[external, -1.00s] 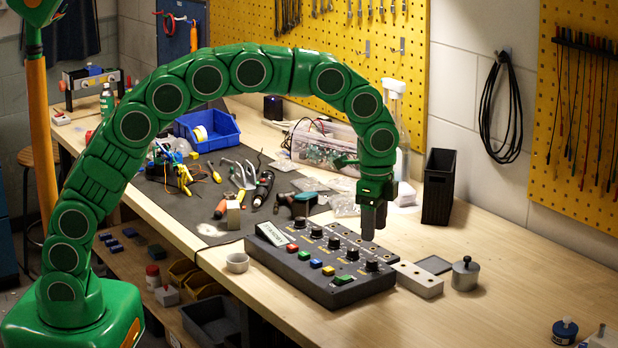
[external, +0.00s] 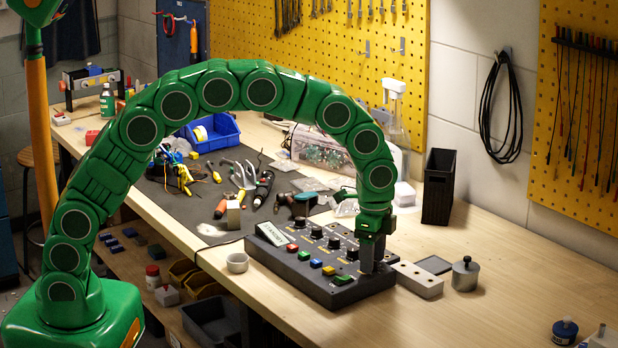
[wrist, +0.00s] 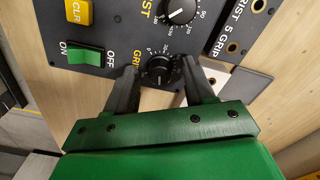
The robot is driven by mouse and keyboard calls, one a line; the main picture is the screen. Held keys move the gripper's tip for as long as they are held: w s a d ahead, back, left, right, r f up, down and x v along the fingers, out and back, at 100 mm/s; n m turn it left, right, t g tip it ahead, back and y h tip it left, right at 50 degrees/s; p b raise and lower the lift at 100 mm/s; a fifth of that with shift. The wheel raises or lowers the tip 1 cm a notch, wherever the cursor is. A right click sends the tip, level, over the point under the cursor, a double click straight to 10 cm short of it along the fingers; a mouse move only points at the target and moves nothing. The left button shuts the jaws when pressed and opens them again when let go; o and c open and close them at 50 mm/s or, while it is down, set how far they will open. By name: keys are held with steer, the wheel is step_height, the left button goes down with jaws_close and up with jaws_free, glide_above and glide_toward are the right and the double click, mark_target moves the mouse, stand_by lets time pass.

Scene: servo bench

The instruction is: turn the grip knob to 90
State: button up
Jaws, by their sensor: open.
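The grip knob (wrist: 160,69) is a small round black knob with a white pointer line, at the end of the dark control box (external: 300,268). A yellow GRIP label and a printed scale show beside it. My gripper (wrist: 160,75) is open, with one dark finger on each side of the knob in the wrist view. I cannot tell whether the fingers touch it. In the external view my gripper (external: 372,266) is down at the box's right end and hides the grip knob. The exact pointer reading is too small to tell.
The wrist knob (wrist: 180,10) is beside the grip knob. A green ON/OFF rocker (wrist: 86,56) and yellow CLR button (wrist: 79,12) are near. A pale block with holes (external: 418,280) and a metal weight (external: 465,274) stand right of the box.

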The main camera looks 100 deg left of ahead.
jaws_close()
steer(key=shift+n, duration=0.4)
steer(key=n, duration=1)
steer(key=shift+n, duration=2)
jaws_free()
